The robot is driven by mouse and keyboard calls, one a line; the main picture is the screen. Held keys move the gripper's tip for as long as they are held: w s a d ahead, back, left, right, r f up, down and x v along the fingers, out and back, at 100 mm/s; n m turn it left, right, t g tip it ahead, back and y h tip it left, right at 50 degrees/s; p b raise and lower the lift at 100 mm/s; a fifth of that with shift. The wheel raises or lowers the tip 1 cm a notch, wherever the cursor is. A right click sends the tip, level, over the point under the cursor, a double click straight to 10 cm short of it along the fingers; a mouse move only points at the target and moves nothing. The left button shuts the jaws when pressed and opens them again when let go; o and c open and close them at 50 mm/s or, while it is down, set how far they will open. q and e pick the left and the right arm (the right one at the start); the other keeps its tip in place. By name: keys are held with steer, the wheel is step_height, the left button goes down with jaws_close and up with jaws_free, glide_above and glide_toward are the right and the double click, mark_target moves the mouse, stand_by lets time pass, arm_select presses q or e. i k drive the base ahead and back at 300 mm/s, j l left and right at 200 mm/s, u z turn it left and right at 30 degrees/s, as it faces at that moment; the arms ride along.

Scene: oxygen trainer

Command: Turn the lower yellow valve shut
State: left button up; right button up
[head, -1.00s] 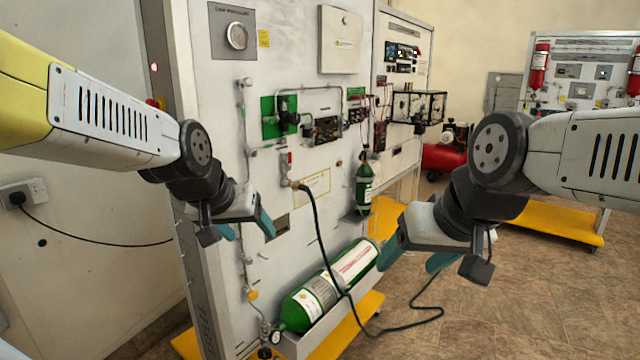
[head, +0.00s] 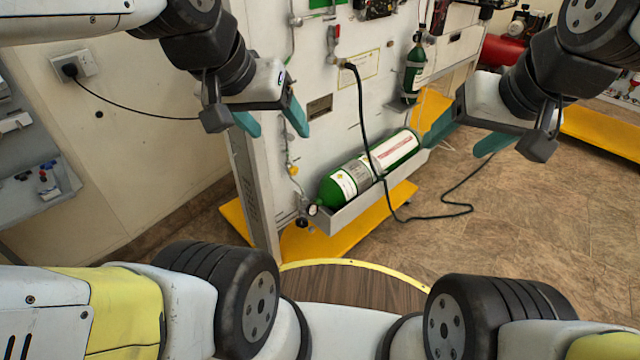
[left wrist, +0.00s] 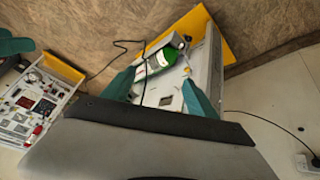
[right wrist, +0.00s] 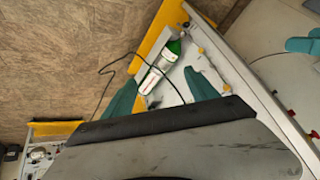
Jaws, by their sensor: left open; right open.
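The lower yellow valve (head: 293,170) is a small yellow part on the thin pipe at the panel's left edge, just above the gauge (head: 312,210) by the green cylinder. Its exact angle is too small to tell. My left gripper (head: 276,130) is open and empty, above the valve in the picture and apart from it. My right gripper (head: 456,146) is open and empty, right of the panel, in front of the cylinder's far end. In the right wrist view several small yellow spots show along the panel edge; I cannot tell which is the valve.
The large green cylinder (head: 342,184) lies in a grey tray (head: 368,202) at the panel's foot. A black hose (head: 363,118) hangs across it to the floor. The yellow base (head: 330,238) sticks out below. Open floor (head: 540,240) lies to the right.

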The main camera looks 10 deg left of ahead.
mark_target(293, 170)
steer(key=i+l+u, duration=0.1)
steer(key=u, duration=1.2)
steer(key=i+l+u, duration=0.1)
steer(key=l+u, duration=0.4)
steer(key=l, duration=0.15)
steer(key=l+u, duration=0.5)
steer(key=l, duration=0.15)
steer(key=k+l+u, duration=0.1)
steer(key=l+u, duration=0.4)
steer(key=l, duration=0.2)
steer(key=k+l, duration=0.1)
steer(key=l, duration=0.3)
steer(key=k+l, duration=0.1)
steer(key=l, duration=0.3)
steer(key=k+l+u, duration=0.1)
steer(key=l, duration=0.3)
steer(key=k+l, duration=0.15)
steer(key=l, duration=0.25)
steer(key=k+l, duration=0.1)
steer(key=l, duration=0.3)
